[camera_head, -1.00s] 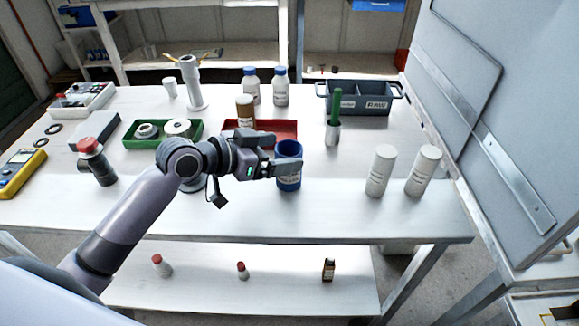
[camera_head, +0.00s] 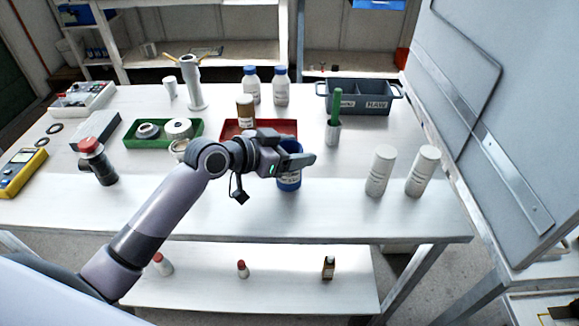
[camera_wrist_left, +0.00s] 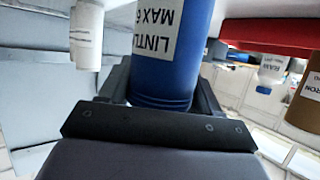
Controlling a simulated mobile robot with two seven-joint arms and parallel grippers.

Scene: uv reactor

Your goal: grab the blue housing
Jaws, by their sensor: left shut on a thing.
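The blue housing (camera_head: 289,183) is an upright open-topped blue cylinder near the middle of the white table. It stands in front of the red tray, and its upper part is partly hidden by my gripper. My left gripper (camera_head: 300,158) has its fingers on either side of it and is shut on it. In the left wrist view the housing (camera_wrist_left: 168,75) fills the space between the fingers and shows a white label with dark print. I cannot tell whether its base is touching the table. My right gripper is not in view.
A red tray (camera_head: 232,130) and brown jar (camera_head: 245,112) sit just behind. A green tray (camera_head: 190,139) is left. Two white cylinders (camera_head: 380,170) (camera_head: 422,170) and a cup with a green-handled tool (camera_head: 333,131) stand right. The front table strip is clear.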

